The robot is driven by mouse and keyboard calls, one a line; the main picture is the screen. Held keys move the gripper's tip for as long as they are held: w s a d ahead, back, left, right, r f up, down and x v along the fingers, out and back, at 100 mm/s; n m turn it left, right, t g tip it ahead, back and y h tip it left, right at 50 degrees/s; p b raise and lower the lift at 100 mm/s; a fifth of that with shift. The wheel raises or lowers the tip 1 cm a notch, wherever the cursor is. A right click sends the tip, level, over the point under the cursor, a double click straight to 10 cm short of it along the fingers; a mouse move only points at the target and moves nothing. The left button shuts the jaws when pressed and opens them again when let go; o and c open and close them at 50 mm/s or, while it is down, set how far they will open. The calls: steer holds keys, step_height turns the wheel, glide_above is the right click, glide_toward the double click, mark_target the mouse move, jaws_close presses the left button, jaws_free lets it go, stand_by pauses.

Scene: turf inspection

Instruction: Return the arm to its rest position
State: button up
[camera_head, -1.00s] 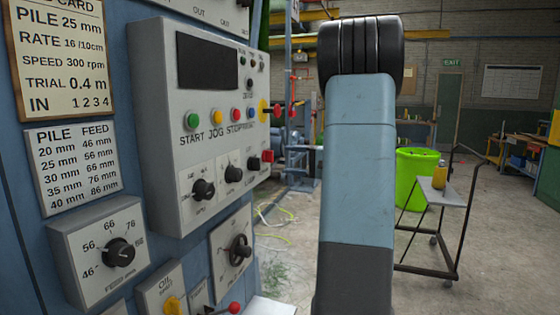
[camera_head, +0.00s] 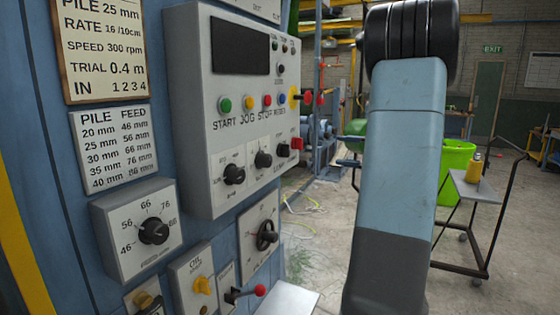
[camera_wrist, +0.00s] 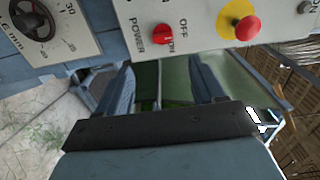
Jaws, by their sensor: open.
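My arm (camera_head: 400,170) stands upright on the right of the head view, blue-grey with a black ribbed joint on top, leaning slightly. It is beside the control panel and apart from it in the picture. In the wrist view my gripper (camera_wrist: 163,84) shows two blue-grey fingers spread apart with nothing between them. Beyond the fingers is a light panel with a red power switch (camera_wrist: 162,34) and a red stop button on yellow (camera_wrist: 247,27). In the head view the gripper is largely hidden behind the arm.
The control panel (camera_head: 205,115) with coloured buttons and knobs fills the left. A red-tipped lever (camera_head: 245,293) sticks out low on it. A green bin (camera_head: 456,160) and a trolley (camera_head: 474,190) with a yellow bottle (camera_head: 475,168) stand behind at right.

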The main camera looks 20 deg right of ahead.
steer(key=s+a+n+g, duration=0.2)
steer(key=s+a+g, duration=0.15)
steer(key=a, duration=0.75)
steer(key=s+a+n+g, duration=0.25)
steer(key=a+g, duration=0.25)
steer(key=a, duration=0.6)
steer(key=s+a+f+n+h, duration=0.2)
steer(key=s+a+h, duration=0.2)
steer(key=s, duration=0.4)
steer(key=s+a+f+n+h, duration=0.2)
steer(key=s+a+n+h, duration=0.1)
steer(key=s+a+h, duration=0.2)
steer(key=s+h, duration=0.2)
steer(key=s, duration=0.2)
steer(key=shift+f+n, duration=0.3)
steer(key=shift+n, duration=0.05)
